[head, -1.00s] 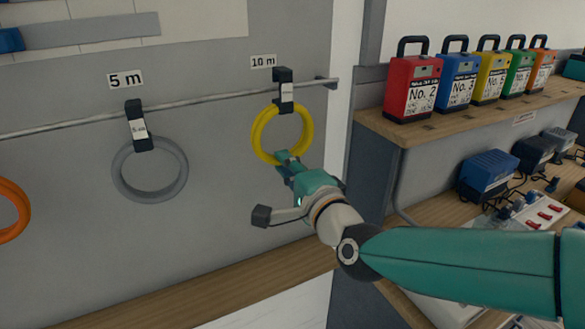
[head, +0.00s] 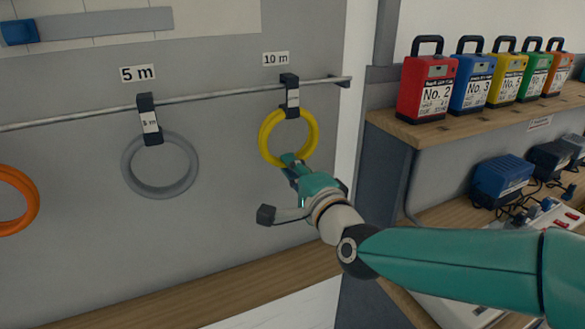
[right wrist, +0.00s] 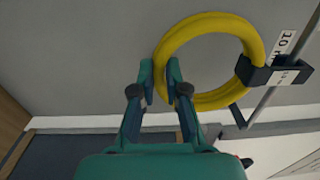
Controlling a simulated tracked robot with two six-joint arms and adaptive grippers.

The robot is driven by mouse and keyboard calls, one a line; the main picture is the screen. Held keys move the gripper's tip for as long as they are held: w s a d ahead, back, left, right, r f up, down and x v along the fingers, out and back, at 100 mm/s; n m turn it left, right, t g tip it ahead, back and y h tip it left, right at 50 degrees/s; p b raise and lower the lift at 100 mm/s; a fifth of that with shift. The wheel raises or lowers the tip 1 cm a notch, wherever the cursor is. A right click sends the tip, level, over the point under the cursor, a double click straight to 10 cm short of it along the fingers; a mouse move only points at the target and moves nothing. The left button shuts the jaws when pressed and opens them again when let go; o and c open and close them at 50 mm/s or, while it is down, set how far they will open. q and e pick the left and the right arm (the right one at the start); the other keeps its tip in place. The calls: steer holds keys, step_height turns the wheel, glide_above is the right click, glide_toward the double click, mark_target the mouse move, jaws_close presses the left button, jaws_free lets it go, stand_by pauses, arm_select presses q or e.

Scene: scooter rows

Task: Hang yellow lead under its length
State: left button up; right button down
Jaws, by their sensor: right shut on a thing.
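The yellow lead (head: 314,137) is a coiled ring at the black hook (head: 290,82) under the "10 m" label (head: 276,58). The hook sits on the metal rail (head: 215,96) and has a white tag. My right gripper (head: 290,160) is shut on the ring's lower edge. In the right wrist view, the fingers (right wrist: 160,70) close on one side of the yellow lead (right wrist: 205,22), opposite the hook (right wrist: 272,73). Whether the hook bears the ring's weight I cannot tell. My left gripper is not in view.
A grey lead (head: 130,172) hangs under the "5 m" label (head: 139,74). An orange lead (head: 34,205) shows at the left edge. Coloured numbered boxes (head: 427,88) stand on the right-hand shelf (head: 395,123). Chargers (head: 500,180) sit below. The wall between the leads is clear.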

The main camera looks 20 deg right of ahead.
steer(key=shift+r, duration=0.1)
steer(key=c, duration=1.1)
jaws_free()
steer(key=shift+c, duration=0.2)
